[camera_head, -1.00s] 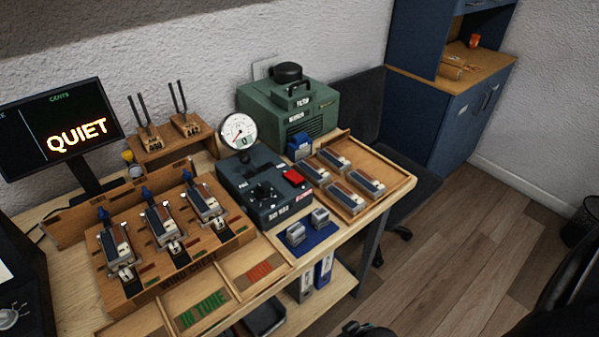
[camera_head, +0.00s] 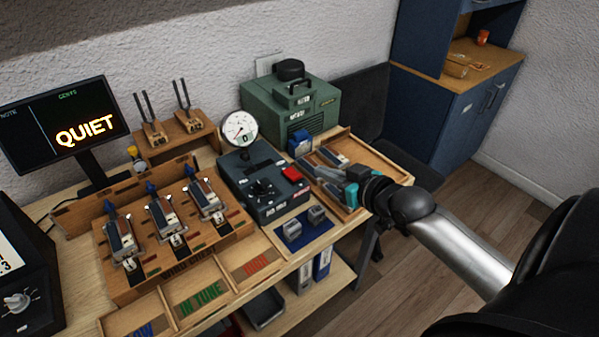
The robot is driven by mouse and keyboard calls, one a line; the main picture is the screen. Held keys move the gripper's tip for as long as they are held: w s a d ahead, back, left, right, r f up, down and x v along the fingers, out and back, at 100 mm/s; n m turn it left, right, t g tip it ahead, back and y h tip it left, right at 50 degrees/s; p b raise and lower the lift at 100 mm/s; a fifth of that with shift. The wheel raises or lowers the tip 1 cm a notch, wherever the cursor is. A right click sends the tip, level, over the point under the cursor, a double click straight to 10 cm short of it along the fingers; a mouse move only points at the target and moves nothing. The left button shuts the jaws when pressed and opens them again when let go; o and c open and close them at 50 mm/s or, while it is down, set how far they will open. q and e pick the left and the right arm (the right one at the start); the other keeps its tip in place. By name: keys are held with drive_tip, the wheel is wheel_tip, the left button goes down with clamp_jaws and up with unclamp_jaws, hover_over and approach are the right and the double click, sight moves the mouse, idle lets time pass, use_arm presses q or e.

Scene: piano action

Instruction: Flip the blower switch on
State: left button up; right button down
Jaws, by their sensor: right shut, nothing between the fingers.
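A dark control box (camera_head: 262,205) stands on the bench with a black knob (camera_head: 262,188) on top. A red switch (camera_head: 291,174) sits at the box's right rear; its label is too small to read. A round white gauge (camera_head: 239,128) on the box points near its zero. A green machine (camera_head: 291,110) with a handle stands behind. My right gripper (camera_head: 308,168) reaches in from the right, shut and empty, over the wooden tray, its tips just right of the red switch. I cannot tell whether they touch it. My left gripper is out of view.
The wooden tray (camera_head: 383,159) holds several reed-like blocks partly hidden by my gripper. A blue item (camera_head: 300,143) stands behind it. Two small grey blocks sit on a blue mat (camera_head: 305,238). A wooden rack (camera_head: 181,252) is to the left. The monitor (camera_head: 63,128) reads QUIET.

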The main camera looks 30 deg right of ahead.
drive_tip(key=shift+d+r, duration=0.1)
drive_tip(key=shift+r, duration=0.1)
drive_tip(key=shift+w+f, duration=0.1)
drive_tip(key=b, duration=0.2)
hover_over(292, 173)
drive_tip(key=s, duration=0.3)
wheel_tip(292, 173, down, 4)
drive_tip(key=shift+s+d+r, duration=0.1)
drive_tip(key=shift+d+r, duration=0.05)
drive_tip(key=shift+r, duration=0.05)
drive_tip(key=f, duration=0.2)
drive_tip(key=shift+s+f+b, duration=0.25)
drive_tip(key=shift+f+b, duration=0.1)
drive_tip(key=shift+b, duration=0.05)
drive_tip(key=shift+s+f, duration=0.1)
drive_tip(key=shift+f, duration=0.5)
